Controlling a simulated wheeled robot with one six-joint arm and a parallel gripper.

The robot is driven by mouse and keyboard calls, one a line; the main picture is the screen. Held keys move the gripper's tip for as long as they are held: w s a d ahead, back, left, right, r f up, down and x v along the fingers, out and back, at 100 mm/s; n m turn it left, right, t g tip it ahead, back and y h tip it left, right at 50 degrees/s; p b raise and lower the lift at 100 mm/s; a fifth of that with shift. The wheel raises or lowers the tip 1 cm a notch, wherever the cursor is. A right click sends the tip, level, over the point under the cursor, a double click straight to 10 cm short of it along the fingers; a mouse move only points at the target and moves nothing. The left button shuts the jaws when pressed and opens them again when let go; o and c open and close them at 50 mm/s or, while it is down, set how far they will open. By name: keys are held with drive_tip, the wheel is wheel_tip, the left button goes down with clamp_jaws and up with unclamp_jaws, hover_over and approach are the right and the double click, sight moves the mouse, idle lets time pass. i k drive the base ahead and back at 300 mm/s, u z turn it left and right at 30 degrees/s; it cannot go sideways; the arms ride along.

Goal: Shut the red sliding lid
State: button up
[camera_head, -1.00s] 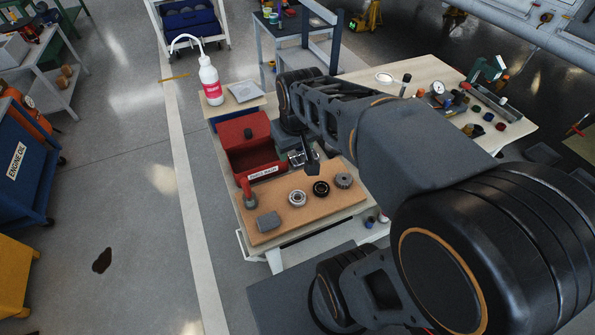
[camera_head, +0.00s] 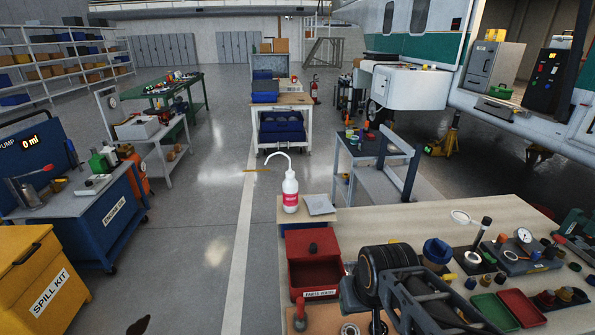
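The red box (camera_head: 316,283), labelled PARTS WASH, stands on the workbench at the bottom centre of the head view. Its red sliding lid (camera_head: 300,241), with a dark round knob (camera_head: 313,248), sits over the rear part. The front part is uncovered, and I see into the red interior. My gripper (camera_head: 376,322) is just right of and in front of the box, low in the picture, and appears apart from the lid. My dark arm covers the area right of the box. The fingers are too small and hidden to show whether they are open.
A white bottle with a bent spout (camera_head: 290,193) and a grey flat pad (camera_head: 319,205) stand behind the box. A red-handled tool (camera_head: 300,313) is in front. Trays, a gauge and caps crowd the bench (camera_head: 420,217) on the right.

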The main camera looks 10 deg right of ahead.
sight(299, 243)
drive_tip(key=k, duration=1)
drive_tip(key=u, duration=1.35)
drive_tip(key=i, duration=0.8)
drive_tip(key=z, duration=1.3)
drive_tip(key=i, duration=0.5)
drive_tip(key=z, duration=0.05)
